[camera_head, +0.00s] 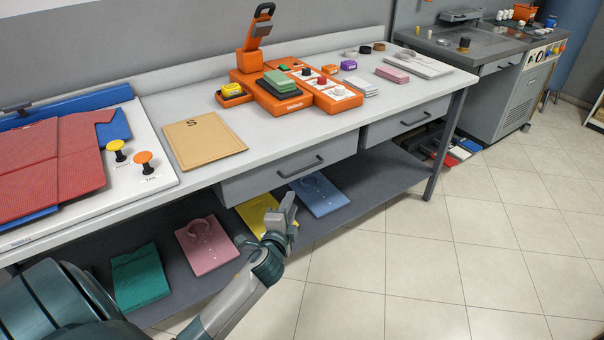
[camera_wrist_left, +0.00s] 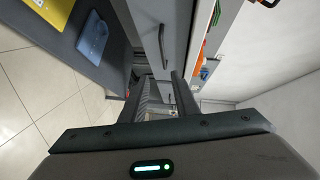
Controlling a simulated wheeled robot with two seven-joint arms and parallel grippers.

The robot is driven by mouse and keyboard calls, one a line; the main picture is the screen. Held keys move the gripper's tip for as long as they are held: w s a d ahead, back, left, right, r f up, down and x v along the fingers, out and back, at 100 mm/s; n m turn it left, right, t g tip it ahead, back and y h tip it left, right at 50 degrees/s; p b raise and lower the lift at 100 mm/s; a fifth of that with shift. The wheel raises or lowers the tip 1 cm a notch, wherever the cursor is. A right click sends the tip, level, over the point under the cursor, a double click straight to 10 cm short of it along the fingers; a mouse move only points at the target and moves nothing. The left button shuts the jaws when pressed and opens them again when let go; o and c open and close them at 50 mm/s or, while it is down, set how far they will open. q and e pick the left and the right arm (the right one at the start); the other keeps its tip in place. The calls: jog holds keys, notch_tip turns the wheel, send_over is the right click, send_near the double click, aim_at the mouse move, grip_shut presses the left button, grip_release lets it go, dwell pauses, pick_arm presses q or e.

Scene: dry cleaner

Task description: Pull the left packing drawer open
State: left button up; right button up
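The left packing drawer (camera_head: 262,183) is a grey front under the worktop, with a dark bar handle (camera_head: 300,167). It looks shut, its front close to the table edge. A drawer handle (camera_wrist_left: 164,47) also shows in the left wrist view, above and beyond the fingers. My left gripper (camera_head: 284,213) is in front of and below the drawer handle, apart from it. Its fingers look spread with nothing between them; in the left wrist view (camera_wrist_left: 157,97) they are dark and partly hidden by the wrist housing. My right gripper is not in view.
The right drawer (camera_head: 405,122) is shut. A lower shelf (camera_head: 345,182) holds several coloured folded items, including a blue one (camera_head: 318,195) and a yellow one (camera_head: 258,214) near my left gripper. An orange machine (camera_head: 300,105) stands on the worktop. The tiled floor (camera_head: 440,240) is clear.

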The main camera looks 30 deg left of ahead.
pick_arm(q)
jog(key=shift+a+r, duration=0.15)
jog(key=shift+r, duration=0.25)
jog(key=shift+w, duration=0.15)
send_near(302, 173)
jog(key=w+r, duration=0.1)
jog(key=w, duration=0.1)
jog(key=w+r, duration=0.2)
jog(key=shift+w+a+r, duration=0.2)
jog(key=shift+a+r, duration=0.05)
dwell(0.3)
grip_shut()
